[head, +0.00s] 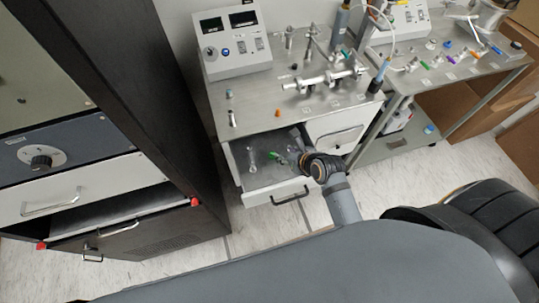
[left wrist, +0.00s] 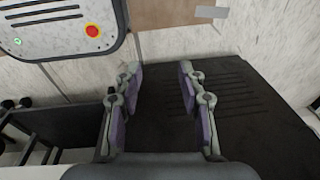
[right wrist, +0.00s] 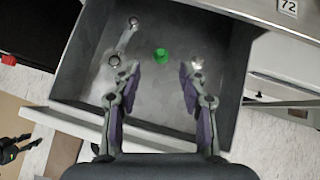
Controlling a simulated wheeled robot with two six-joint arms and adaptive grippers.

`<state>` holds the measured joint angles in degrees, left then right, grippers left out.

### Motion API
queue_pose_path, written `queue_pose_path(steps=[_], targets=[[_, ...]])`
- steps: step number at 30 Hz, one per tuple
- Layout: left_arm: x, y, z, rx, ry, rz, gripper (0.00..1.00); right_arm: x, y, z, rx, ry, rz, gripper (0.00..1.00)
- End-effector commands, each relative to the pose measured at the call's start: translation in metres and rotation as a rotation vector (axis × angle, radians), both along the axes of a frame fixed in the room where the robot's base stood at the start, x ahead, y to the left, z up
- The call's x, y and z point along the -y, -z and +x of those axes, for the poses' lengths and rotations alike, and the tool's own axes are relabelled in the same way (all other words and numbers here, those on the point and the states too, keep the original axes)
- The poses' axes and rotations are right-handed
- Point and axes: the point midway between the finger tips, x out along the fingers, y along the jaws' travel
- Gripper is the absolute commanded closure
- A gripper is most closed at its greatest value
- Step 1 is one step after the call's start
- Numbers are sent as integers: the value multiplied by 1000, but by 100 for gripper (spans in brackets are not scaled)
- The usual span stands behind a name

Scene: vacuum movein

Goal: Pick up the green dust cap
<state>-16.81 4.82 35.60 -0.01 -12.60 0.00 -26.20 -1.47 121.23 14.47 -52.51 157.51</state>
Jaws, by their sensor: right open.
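The green dust cap (right wrist: 161,54) lies on the floor of the open grey drawer (right wrist: 75,75), seen in the right wrist view. It also shows as a small green spot in the head view (head: 273,155). My right gripper (right wrist: 160,78) is open above the drawer, pointing down into it. The cap appears between and just beyond its fingertips, with nothing held. In the head view the right gripper (head: 296,150) is over the right part of the drawer. My left gripper (left wrist: 160,75) is open and empty above a dark ribbed surface, away from the drawer.
A clear glass piece (right wrist: 125,45) lies left of the cap and a small shiny piece (right wrist: 197,62) lies right of it. The drawer walls surround them. The bench top (head: 260,95) above holds metal fittings (head: 325,80) and a control box (head: 232,45).

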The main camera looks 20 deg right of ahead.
Motion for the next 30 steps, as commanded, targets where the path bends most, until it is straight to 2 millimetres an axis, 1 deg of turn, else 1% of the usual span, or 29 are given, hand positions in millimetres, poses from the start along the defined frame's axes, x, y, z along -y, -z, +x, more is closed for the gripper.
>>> queue_pose_path(steps=[1,3,6,8,11,13,15,16,21,26,28,30], targets=[[2,17,-12,-18,-1,-3,60,0,15,0,0,0,0,57],[4,25,-24,-36,-3,-5,60,0,23,0,0,-1,-1,57],[7,35,-30,-44,-5,-8,60,0,32,0,1,-1,0,57],[7,35,-28,-40,-4,-8,60,0,32,0,1,-1,0,57],[6,32,-14,-21,-3,-8,60,0,31,1,1,-1,0,57],[6,30,-1,-1,-2,-7,60,-1,35,6,1,1,1,57],[6,28,8,14,-1,-7,60,-4,44,14,1,1,2,57],[5,28,9,16,-1,-7,60,-6,47,19,1,0,2,57],[4,29,2,4,-1,-5,60,-10,65,34,1,0,0,57],[3,29,-6,-8,-1,-4,60,-11,68,37,1,-1,0,57],[3,28,-7,-9,-1,-4,60,-11,73,40,0,-1,-1,57],[3,26,-7,-10,-1,-4,60,-12,81,47,-1,-1,-1,57]])
